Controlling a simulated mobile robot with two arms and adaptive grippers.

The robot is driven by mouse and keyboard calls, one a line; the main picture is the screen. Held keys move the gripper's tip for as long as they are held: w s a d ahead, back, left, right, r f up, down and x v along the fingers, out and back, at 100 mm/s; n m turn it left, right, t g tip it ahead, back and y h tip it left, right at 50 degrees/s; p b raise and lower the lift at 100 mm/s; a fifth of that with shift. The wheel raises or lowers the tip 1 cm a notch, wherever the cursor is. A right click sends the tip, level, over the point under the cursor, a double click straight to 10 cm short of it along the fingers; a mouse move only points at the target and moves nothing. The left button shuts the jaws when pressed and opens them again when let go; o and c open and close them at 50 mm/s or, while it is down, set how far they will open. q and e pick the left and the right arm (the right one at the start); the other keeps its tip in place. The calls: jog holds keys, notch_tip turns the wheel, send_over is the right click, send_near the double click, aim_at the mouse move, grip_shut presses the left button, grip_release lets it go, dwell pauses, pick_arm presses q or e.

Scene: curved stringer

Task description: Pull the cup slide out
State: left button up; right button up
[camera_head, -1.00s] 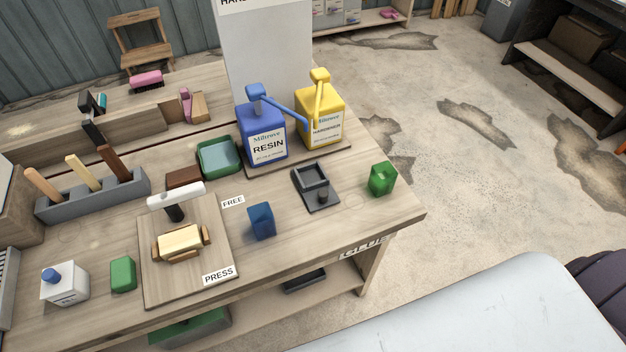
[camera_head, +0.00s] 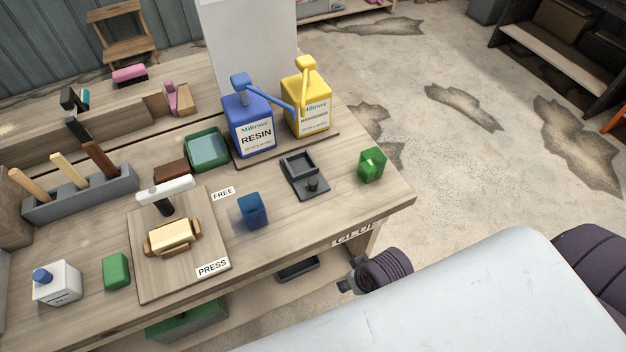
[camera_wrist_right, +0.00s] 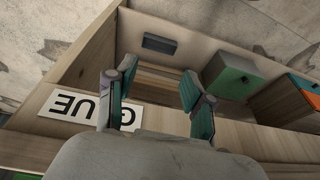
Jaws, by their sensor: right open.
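No part is plainly marked as the cup slide. A dark grey tray with a square recess and a small knob (camera_head: 303,173) lies on the bench top near its right end; whether it is the slide I cannot tell. My right gripper (camera_wrist_right: 157,75) is open and empty, its two teal-padded fingers apart in the right wrist view, near the GLUE label (camera_wrist_right: 92,110) on the bench edge. In the head view part of my right arm (camera_head: 385,271) shows just off the bench's front right, below the GLUE label (camera_head: 357,234). My left gripper is not in view.
A dark flat piece (camera_head: 297,268) lies on the shelf under the bench; a green-fronted box (camera_wrist_right: 236,76) also shows there.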

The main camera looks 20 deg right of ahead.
notch_tip(320, 180, up, 7)
jog(key=w+m+t+y, duration=0.1)
jog(key=m, duration=0.3)
jog(key=m+t+y, duration=0.4)
jog(key=m+t, duration=0.4)
jog(key=m, duration=2)
send_near(317, 183)
jog(key=p+x, duration=0.1)
jog(key=x, duration=1)
jog(key=shift+w+a, duration=0.1)
grip_shut()
